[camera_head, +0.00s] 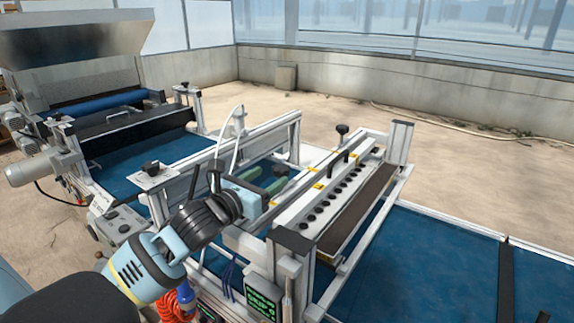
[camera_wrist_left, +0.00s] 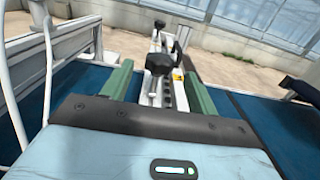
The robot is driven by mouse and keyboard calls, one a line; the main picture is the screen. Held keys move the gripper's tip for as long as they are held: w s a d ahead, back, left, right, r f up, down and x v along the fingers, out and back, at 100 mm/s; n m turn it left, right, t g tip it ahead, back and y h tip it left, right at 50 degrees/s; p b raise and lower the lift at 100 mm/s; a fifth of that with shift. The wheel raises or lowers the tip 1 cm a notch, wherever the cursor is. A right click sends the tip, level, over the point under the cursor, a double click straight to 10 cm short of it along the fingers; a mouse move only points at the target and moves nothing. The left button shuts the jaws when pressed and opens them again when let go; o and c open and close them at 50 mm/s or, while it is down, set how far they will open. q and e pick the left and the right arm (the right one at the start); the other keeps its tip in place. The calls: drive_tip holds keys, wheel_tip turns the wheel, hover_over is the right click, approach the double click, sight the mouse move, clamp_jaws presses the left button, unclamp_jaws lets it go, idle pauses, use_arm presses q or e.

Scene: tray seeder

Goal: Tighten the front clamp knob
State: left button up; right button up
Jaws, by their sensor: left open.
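The front clamp knob, black with lobes (camera_wrist_left: 158,62), shows in the left wrist view, upright above the pale rail of the seeding unit. My left gripper (camera_wrist_left: 158,76) is open, its two green fingers apart on either side of the knob in that picture. A gap shows on both sides of the knob, and I cannot tell how far beyond the fingertips it stands. In the head view my left gripper (camera_head: 272,181) reaches over the near end of the seeding unit. The knob is hard to make out there, near the fingers. My right gripper is not in view.
A second black knob (camera_head: 342,130) stands at the seeding unit's far end. The unit's white bar with dark holes (camera_head: 325,190) lies right of my gripper. A metal crossbeam (camera_head: 255,140) and white hose (camera_head: 237,135) rise behind it. Blue belt (camera_head: 430,255) lies clear at right.

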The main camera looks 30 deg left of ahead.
sight(286, 166)
use_arm(q)
drive_tip(key=shift+w+d, duration=0.15)
drive_tip(key=shift+w, duration=1.8)
drive_tip(key=shift+w+d, duration=0.15)
drive_tip(key=shift+w, duration=1.8)
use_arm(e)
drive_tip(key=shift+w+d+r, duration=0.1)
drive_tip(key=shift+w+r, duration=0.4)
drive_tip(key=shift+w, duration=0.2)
use_arm(q)
drive_tip(key=shift+c, duration=0.5)
drive_tip(key=c, duration=0.9)
